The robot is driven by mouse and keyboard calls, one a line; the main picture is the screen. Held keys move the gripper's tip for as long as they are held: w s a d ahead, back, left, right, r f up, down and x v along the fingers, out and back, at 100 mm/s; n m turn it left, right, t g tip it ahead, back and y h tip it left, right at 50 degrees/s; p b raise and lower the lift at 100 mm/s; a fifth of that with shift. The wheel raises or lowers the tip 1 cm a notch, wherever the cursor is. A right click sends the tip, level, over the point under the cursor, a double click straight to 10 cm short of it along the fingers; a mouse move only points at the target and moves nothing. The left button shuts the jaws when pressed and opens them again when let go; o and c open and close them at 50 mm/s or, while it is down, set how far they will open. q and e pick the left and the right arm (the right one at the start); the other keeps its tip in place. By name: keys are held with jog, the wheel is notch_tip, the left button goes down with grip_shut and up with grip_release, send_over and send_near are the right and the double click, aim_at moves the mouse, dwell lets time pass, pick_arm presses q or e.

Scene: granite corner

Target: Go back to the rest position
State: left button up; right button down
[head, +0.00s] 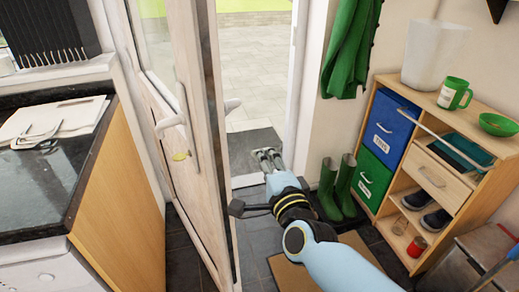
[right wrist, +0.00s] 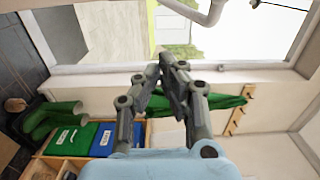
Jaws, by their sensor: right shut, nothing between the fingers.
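My right arm reaches in from the lower right in the head view, and its gripper (head: 267,156) is in front of the open doorway, beside the inner side of the door. It is shut and empty. In the right wrist view, the right gripper's fingertips (right wrist: 172,62) meet at the middle, with the doorway beyond them. The white door (head: 187,130) stands ajar, with a lever handle on each side. A grey doormat (head: 250,150) lies at the threshold. My left gripper is not in view.
A black counter (head: 60,185) with a white board (head: 55,118) is at the left. Green boots (head: 340,188) stand right of the doorway. A wooden shelf unit (head: 408,180) holds a green mug (head: 454,93), a green bowl (head: 498,124) and blue and green bins. A green coat (head: 352,45) hangs above the boots.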

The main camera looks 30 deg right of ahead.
jog(key=s+f+n+g+y+b, duration=0.1)
jog(key=s+f+n+g+b, duration=0.35)
jog(key=f, duration=0.75)
jog(key=s+d+f+n+g+y+b, duration=0.1)
jog(key=s+f+n+b, duration=0.1)
jog(key=s+f, duration=0.85)
jog(key=s+f+n+g+y+b, duration=0.1)
jog(key=s+f+n+g+b, duration=0.2)
jog(key=f, duration=1.2)
pick_arm(q)
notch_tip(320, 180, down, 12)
jog(key=b, duration=0.2)
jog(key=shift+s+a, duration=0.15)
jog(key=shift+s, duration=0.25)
pick_arm(e)
jog(key=s+d+f+n+g, duration=0.1)
jog(key=s+f+n+g, duration=0.1)
jog(key=s+f, duration=0.3)
jog(key=s+d+f+n+g, duration=0.2)
jog(key=s+f+n, duration=0.3)
jog(key=s, duration=0.9)
jog(key=s+d+f+n+g, duration=0.1)
jog(key=s+f+n+g, duration=0.3)
jog(key=s, duration=0.6)
jog(key=shift+d+f, duration=0.35)
jog(key=shift+f, duration=0.4)
